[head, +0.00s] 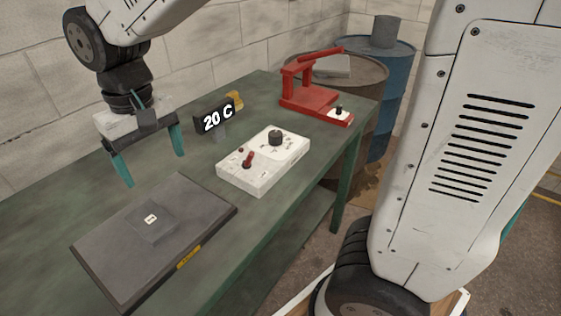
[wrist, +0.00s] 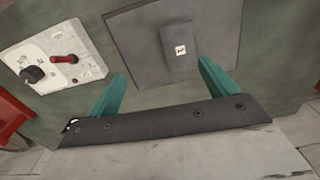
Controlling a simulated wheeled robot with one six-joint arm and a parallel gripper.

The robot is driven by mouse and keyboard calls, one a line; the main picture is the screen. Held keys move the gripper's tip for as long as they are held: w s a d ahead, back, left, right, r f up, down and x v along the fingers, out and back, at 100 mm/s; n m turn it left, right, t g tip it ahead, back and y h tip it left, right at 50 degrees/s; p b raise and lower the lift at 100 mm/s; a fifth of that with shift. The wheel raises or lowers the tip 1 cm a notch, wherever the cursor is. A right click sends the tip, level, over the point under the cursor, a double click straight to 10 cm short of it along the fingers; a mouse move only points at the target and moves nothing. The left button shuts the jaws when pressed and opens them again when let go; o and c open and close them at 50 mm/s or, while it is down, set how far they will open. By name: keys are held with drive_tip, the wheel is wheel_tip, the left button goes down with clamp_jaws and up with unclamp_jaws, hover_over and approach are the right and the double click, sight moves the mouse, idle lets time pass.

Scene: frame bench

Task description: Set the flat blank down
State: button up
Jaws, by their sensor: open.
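The flat blank (head: 152,222), a small dark grey block with a white label, lies flat on a dark grey slab (head: 108,262) on the bench. In the wrist view, the blank (wrist: 179,50) lies on the slab (wrist: 135,45), beyond my fingertips. My gripper (head: 154,167) is open and empty, with its two teal fingers pointing down. In the head view it is above the bench behind the slab, apart from the blank. In the wrist view, my gripper (wrist: 162,70) shows its fingers spread wide with nothing between them.
A white control box (head: 265,160) with a red lever and black knob stands right of the slab. Behind it are a "20 C" display (head: 214,120) and a red press-like device (head: 312,97). The green bench (head: 60,215) has bare room left of the slab. Drums (head: 393,85) stand beyond.

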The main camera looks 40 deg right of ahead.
drive_tip(key=s+d+r+m+t, duration=0.1)
drive_tip(key=s+d+m, duration=0.1)
drive_tip(key=s+d, duration=1.5)
drive_tip(key=shift+s+r+m, duration=0.15)
drive_tip(key=shift+s+m, duration=0.25)
drive_tip(key=shift+s, duration=0.4)
drive_tip(key=shift+d, duration=0.1)
